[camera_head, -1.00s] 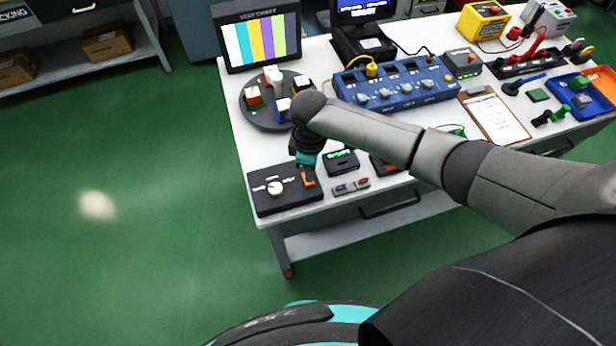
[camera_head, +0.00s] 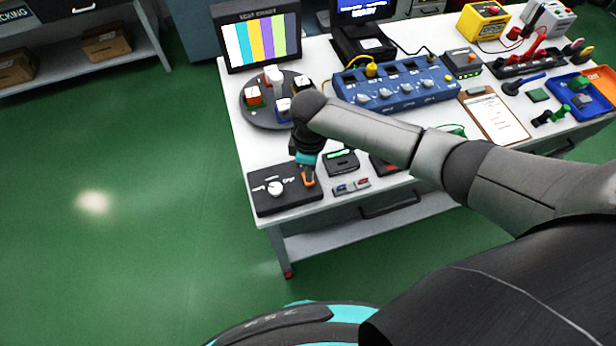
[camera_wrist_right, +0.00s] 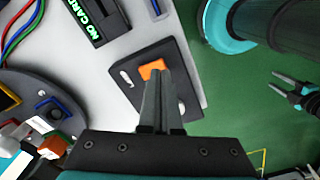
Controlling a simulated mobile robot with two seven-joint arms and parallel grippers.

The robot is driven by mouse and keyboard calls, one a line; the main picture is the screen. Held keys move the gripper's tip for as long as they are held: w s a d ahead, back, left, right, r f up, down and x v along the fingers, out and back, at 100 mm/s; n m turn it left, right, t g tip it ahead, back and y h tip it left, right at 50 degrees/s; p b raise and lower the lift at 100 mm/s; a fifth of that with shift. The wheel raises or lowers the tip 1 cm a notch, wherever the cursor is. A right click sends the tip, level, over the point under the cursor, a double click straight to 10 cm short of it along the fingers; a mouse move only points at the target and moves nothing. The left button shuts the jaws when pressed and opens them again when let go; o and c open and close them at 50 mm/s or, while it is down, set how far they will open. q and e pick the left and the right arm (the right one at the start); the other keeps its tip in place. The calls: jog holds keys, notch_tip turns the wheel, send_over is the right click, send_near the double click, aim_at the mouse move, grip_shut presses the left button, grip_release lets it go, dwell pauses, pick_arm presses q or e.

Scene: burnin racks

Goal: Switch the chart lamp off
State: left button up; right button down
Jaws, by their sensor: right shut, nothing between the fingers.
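The test chart screen (camera_head: 259,43) stands at the back left of the table, its colour bars lit. A black switch box (camera_head: 262,200) with a white knob (camera_head: 275,188) and an orange switch (camera_head: 308,177) sits at the table's front left corner. My right gripper (camera_head: 307,181) points down at the orange switch, shut and empty. In the right wrist view its fingertips (camera_wrist_right: 154,76) overlap the near edge of the orange switch (camera_wrist_right: 151,67); I cannot tell whether they touch. My left gripper (camera_wrist_right: 284,86) shows at that view's right edge, fingers apart, over the floor.
A round dark stand (camera_head: 252,115) with several coloured blocks is behind the box. A small black unit (camera_head: 341,162) with a green display stands to the box's right. A blue panel (camera_head: 395,85) with knobs lies beyond. Green floor is free left of the table.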

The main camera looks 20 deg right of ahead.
jog(key=shift+f+b, duration=0.6)
jog(key=shift+f, duration=0.4)
dwell(0.5)
notch_tip(320, 180, up, 7)
jog(key=p, duration=0.8)
jog(key=shift+r, duration=0.1)
dwell(0.4)
